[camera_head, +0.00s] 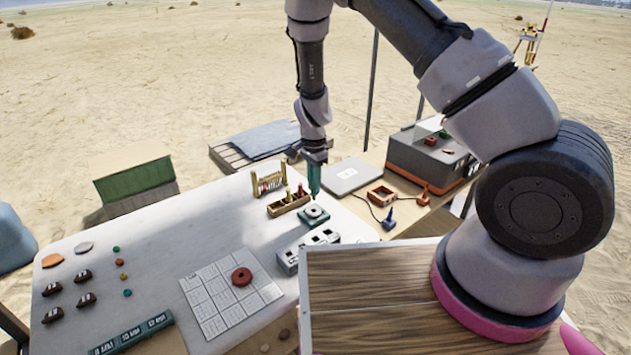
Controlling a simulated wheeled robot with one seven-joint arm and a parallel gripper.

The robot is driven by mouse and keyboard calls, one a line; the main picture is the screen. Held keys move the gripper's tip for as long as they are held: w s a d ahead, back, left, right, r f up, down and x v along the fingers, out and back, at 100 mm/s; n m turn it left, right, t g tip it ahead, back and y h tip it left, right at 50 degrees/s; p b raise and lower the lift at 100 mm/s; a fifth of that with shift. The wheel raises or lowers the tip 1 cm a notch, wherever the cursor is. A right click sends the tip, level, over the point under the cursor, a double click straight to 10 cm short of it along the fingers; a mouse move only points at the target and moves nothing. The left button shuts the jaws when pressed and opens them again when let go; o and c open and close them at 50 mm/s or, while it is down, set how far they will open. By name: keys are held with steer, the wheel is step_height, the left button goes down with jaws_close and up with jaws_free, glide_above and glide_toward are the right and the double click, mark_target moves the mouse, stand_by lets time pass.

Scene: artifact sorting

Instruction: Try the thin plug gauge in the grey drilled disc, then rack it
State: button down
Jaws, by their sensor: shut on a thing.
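My gripper (316,160) points down over the far right part of the white table. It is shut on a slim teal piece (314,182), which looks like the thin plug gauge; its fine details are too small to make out. The grey drilled disc (317,211) lies on a dark green block just below the held piece. Whether the lower tip touches the disc, I cannot tell. A wooden rack (290,206) with several small upright pieces stands just left of the disc. A brass-coloured frame (268,184) stands behind the rack.
A grey box with openings (305,252) stands in front of the disc. Several small dark pieces lie at left.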

mark_target(313, 198)
steer(key=shift+f, duration=1.9)
steer(key=shift+f, duration=0.95)
stand_by(1.6)
steer(key=shift+a+r, duration=0.1)
steer(key=shift+r, duration=0.05)
stand_by(0.9)
steer(key=shift+r, duration=2.35)
